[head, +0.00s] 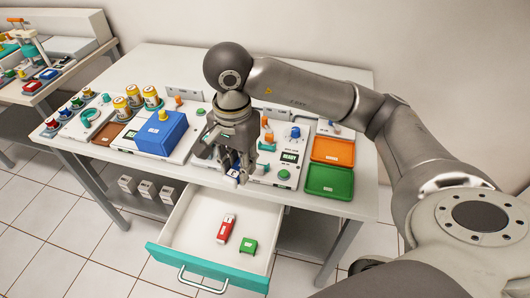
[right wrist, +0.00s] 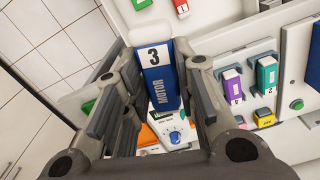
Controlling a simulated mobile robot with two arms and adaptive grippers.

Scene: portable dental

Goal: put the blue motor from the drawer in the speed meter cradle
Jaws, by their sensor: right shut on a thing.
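My right gripper (head: 238,174) is shut on the blue motor (right wrist: 158,78), which has a white end marked 3 and the word MOTOR. The motor also shows as a small blue and white patch at the fingertips in the head view (head: 233,177). The gripper holds it over the front edge of the table, by the white panel with the READY display (head: 290,157). The speed meter cradle cannot be made out; the hand covers part of that panel. The open drawer (head: 185,229) holds a red motor (head: 226,228) and a green block (head: 249,245). My left gripper is out of view.
A large blue box (head: 161,134) stands left of the hand. Orange (head: 333,151) and green (head: 329,182) trays lie to the right. Knobs and small blocks crowd the panels. The drawer juts out below the table front.

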